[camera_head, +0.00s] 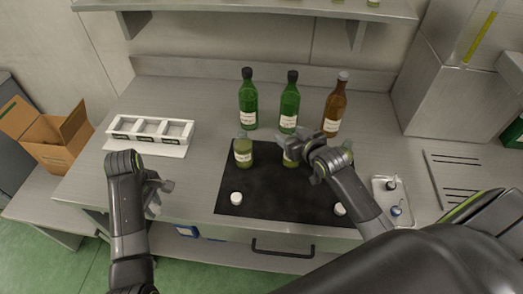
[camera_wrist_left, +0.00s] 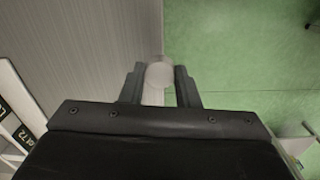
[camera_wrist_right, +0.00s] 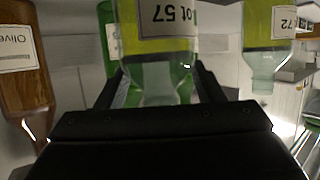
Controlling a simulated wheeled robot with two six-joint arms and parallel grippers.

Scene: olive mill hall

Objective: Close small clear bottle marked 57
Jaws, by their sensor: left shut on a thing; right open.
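The small clear bottle marked 57 (camera_wrist_right: 165,55) holds yellow-green liquid and appears upside down in the right wrist view, its neck without a cap. In the head view it stands on the black mat (camera_head: 265,197), partly hidden by my right gripper (camera_head: 300,152). My right gripper is open, with the bottle between its fingers. My left gripper (camera_head: 158,188) is left of the mat, over the counter's front edge, shut on a white cap (camera_wrist_left: 159,75). Two other white caps (camera_head: 236,198) (camera_head: 340,209) lie on the mat's front part.
A similar bottle marked 72 (camera_head: 243,152) stands to the left; another (camera_head: 347,146) is partly behind my right arm. Green bottles (camera_head: 248,105) (camera_head: 289,105) and a brown bottle (camera_head: 333,108) stand behind. A white rack (camera_head: 150,128) is at left, a metal tray (camera_head: 392,203) at right.

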